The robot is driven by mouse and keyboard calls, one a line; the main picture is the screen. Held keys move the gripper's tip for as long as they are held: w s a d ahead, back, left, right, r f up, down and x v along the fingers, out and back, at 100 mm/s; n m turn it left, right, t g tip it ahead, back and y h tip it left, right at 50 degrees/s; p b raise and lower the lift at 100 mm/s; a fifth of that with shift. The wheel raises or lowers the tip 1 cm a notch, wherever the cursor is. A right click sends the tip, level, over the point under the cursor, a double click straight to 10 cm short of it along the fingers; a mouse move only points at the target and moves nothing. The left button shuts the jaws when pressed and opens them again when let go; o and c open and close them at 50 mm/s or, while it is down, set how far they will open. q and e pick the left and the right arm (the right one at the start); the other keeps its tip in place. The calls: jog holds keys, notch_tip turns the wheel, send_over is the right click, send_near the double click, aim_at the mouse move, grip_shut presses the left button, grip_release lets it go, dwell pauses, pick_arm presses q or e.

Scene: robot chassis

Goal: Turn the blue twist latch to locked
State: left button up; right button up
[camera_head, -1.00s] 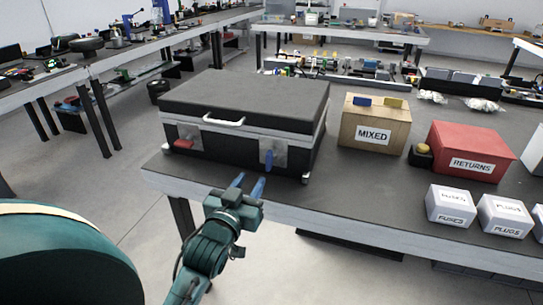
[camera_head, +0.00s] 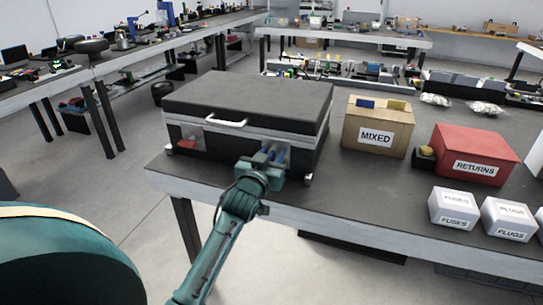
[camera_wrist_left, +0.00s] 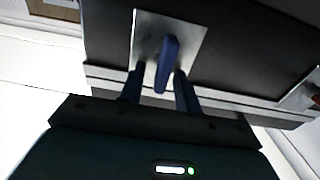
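The black case (camera_head: 246,100) stands shut on the grey table, with a silver handle (camera_head: 225,122) on its front. The blue twist latch (camera_wrist_left: 167,62) sits on a silver plate (camera_wrist_left: 187,27) in the left wrist view, its lever standing out nearly in line with the gap between my fingers. In the head view my gripper mostly hides it. A red latch (camera_head: 187,145) lies level at the front left of the case. My left gripper (camera_wrist_left: 160,92) is open, its two blue fingers on either side of the blue lever's end; contact cannot be made out. My right gripper is not in view.
A cardboard MIXED box (camera_head: 377,128), a red RETURNS box (camera_head: 472,155) and white FUSES (camera_head: 453,208) and PLUGS (camera_head: 509,218) boxes stand to the right. The table's front edge (camera_head: 330,215) runs below my left gripper.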

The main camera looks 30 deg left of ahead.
pick_arm(q)
jog(key=shift+c, duration=0.2)
grip_shut()
